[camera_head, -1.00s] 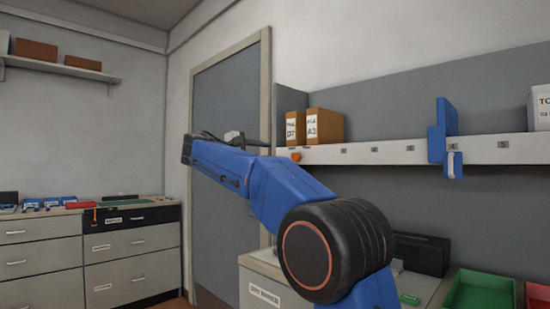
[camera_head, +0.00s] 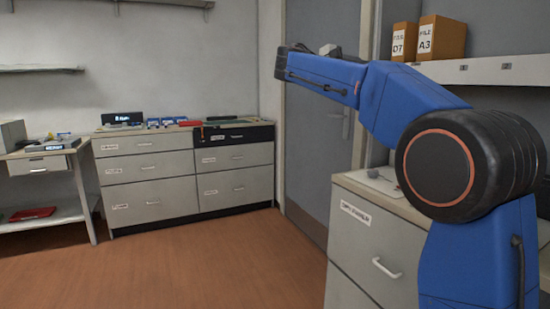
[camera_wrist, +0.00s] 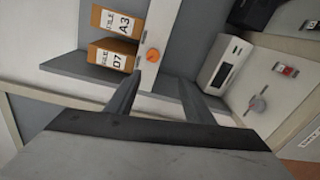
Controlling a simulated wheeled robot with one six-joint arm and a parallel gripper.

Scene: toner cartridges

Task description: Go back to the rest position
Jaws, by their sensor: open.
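My gripper (camera_wrist: 160,98) shows in the wrist view with its two dark fingers spread apart and nothing between them. Beyond the fingers are the shelf and the wall, seen tilted. In the head view my blue arm is raised and bent on the right, reaching up and to the left in front of the door. The gripper itself is hidden behind the arm's far end there. No toner cartridge can be clearly made out.
Two orange file boxes, D7 (camera_head: 404,41) and A3 (camera_head: 442,38), stand on the white shelf (camera_head: 490,70). A cabinet (camera_head: 350,245) is below my arm. A drawer unit (camera_head: 150,180) stands at the back wall. The brown floor (camera_head: 220,265) before it is clear.

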